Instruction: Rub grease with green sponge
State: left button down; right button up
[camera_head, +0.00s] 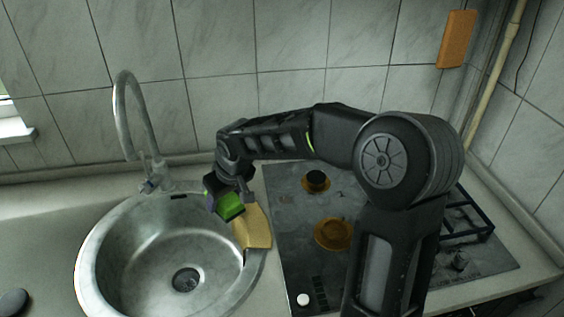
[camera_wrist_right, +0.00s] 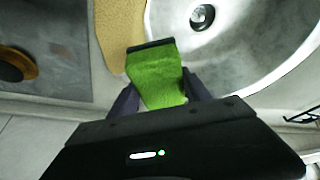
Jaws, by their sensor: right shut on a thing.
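The green sponge (camera_head: 230,206) is held in my right gripper (camera_head: 226,199), above the right rim of the sink. In the right wrist view the sponge (camera_wrist_right: 156,78) sits between the two fingers of my right gripper (camera_wrist_right: 160,95), with a dark strip along its far edge. The stove top (camera_head: 300,240) is to the right of the gripper. It has brownish stains around its burners, one at the middle (camera_head: 333,233). My right arm hides part of the stove. My left gripper is not in view.
The round metal sink (camera_head: 130,265) with a curved faucet (camera_head: 128,110) is at the left. A tan board or cloth (camera_head: 256,228) lies between sink and stove. A dark grate (camera_head: 470,215) is at the stove's right. A dark round object (camera_head: 13,302) lies at the lower left.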

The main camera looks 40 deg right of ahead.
jog(key=d+r+n+p, duration=0.1)
jog(key=d+n+p, duration=0.1)
jog(key=d, duration=1.6)
jog(key=shift+d+y, duration=0.3)
jog(key=shift+y, duration=0.1)
jog(key=shift+w+f, duration=0.1)
jog(key=b, duration=0.3)
send_over(280, 202)
jog(key=w+d, duration=0.2)
jog(key=shift+w+d+f, duration=0.1)
jog(key=shift+f, duration=1.4)
jog(key=shift+d+f, duration=0.1)
jog(key=shift+f, duration=1.35)
jog(key=shift+f+b, duration=0.95)
jog(key=shift+s+a+b, duration=0.45)
jog(key=shift+s+b, duration=0.1)
jog(key=shift+s, duration=0.3)
jog(key=shift+s+a+r+b, duration=0.1)
jog(key=shift+s+a+b, duration=0.35)
jog(key=shift+s, duration=0.5)
